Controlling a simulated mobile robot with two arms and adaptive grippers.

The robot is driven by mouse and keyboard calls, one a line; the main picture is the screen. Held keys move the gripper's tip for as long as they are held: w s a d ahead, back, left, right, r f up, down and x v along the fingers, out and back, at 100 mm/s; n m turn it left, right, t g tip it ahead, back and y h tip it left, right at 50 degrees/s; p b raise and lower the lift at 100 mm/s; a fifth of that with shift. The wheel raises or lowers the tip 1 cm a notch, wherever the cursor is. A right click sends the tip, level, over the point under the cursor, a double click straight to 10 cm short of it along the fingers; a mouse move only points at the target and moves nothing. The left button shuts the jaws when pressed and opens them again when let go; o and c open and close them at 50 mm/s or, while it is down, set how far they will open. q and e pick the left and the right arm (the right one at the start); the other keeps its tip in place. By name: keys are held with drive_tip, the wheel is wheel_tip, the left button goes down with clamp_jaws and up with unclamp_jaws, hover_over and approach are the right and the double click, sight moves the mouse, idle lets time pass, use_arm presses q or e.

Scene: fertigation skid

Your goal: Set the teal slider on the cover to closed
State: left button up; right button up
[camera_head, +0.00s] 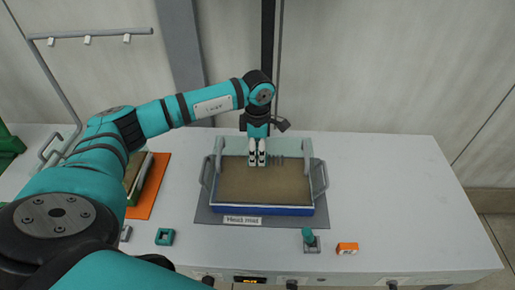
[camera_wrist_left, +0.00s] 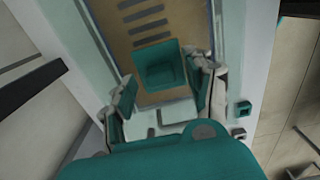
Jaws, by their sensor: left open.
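The cover (camera_head: 262,186) is a brown panel in a pale frame with side handles, over a blue tray. Several dark slots (camera_wrist_left: 150,30) run across it in the left wrist view. The teal slider (camera_wrist_left: 160,68) is a square, hollow-looking block on the brown panel, beside the row of slots. My left gripper (camera_head: 257,160) points down at the back of the cover. In the left wrist view its open fingers (camera_wrist_left: 164,78) stand on either side of the slider's near part; I cannot tell whether they touch it. In the head view the gripper hides the slider. My right gripper is not seen.
A labelled grey mat (camera_head: 305,221) lies under the tray. In front stand a teal square ring (camera_head: 165,237), a teal knob (camera_head: 308,236) and an orange block (camera_head: 347,248). An orange mat (camera_head: 150,197) with a box is at left. The white table's right side (camera_head: 400,185) is clear.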

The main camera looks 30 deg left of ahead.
sight(278, 160)
use_arm(q)
drive_tip(key=shift+c, duration=0.9)
clamp_jaws()
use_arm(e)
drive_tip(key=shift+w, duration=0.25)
